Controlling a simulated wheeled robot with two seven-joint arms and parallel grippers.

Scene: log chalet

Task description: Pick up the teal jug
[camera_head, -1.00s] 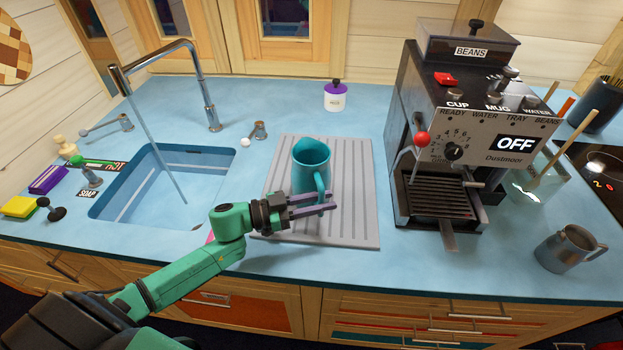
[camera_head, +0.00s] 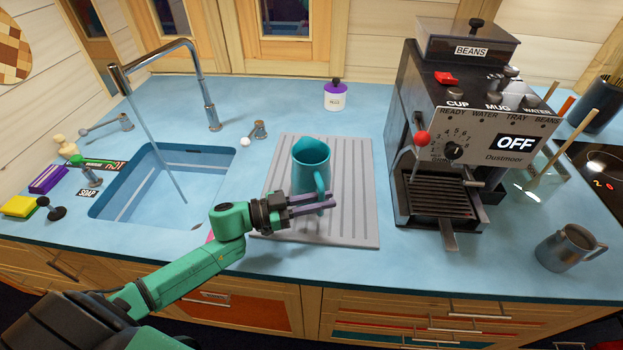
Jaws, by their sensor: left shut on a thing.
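The teal jug (camera_head: 309,168) stands upright on the grey ribbed draining mat (camera_head: 353,185), right of the sink. Its handle (camera_head: 319,184) faces toward me. My left gripper (camera_head: 318,203) reaches in from the left, with its two purple fingers closed on the jug's handle at its lower part. The fingers hide part of the handle and the jug's lower front. My right gripper is not in the picture.
A coffee machine (camera_head: 470,140) stands close to the right of the mat. A metal mug (camera_head: 569,248) is at the far right. The sink (camera_head: 150,190) with a tall tap (camera_head: 208,95) lies left. A small white jar (camera_head: 335,97) stands behind the jug.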

